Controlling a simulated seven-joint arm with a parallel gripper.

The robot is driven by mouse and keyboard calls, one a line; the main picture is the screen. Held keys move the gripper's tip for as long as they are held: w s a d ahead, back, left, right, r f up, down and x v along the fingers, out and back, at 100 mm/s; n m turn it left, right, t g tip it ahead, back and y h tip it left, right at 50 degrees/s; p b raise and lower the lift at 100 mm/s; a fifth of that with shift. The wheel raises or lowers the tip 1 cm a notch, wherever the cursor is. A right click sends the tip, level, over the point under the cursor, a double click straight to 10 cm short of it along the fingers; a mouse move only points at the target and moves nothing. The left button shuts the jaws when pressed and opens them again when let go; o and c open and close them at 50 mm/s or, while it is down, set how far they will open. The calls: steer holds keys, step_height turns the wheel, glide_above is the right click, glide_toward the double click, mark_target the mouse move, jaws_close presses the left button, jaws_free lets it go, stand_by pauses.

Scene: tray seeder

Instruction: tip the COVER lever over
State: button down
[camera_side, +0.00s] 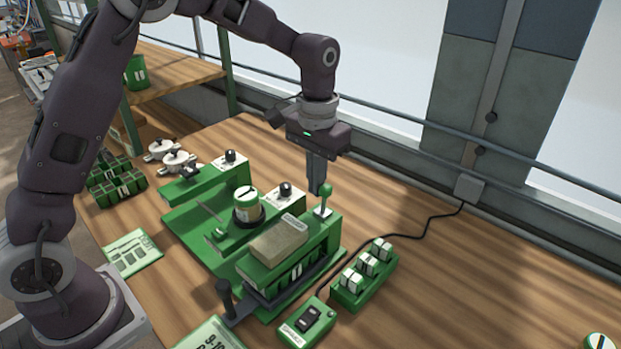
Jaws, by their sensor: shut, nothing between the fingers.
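The tray seeder (195,222) is a green machine on the wooden table.
Black knobs (286,190) on white plates rise left of the lever. A tan block (279,242) lies on the front block. A switch box (308,322) and a green rack (363,275) stand to the right, with a cable behind. The table at far right is mostly clear.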

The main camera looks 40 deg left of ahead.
steer(key=shift+d, duration=0.45)
step_height(320, 180, up, 6)
steer(key=a, duration=0.1)
steer(key=shift+a, duration=0.15)
steer(key=shift+r, duration=0.1)
stand_by(0.3)
steer(key=s+a+r+t, duration=0.25)
steer(key=s+r, duration=0.65)
steer(key=s, duration=0.5)
steer(key=s+f+t, duration=0.3)
steer(key=s, duration=1.1)
steer(key=shift+a+f, duration=0.15)
steer(key=shift+a, duration=0.25)
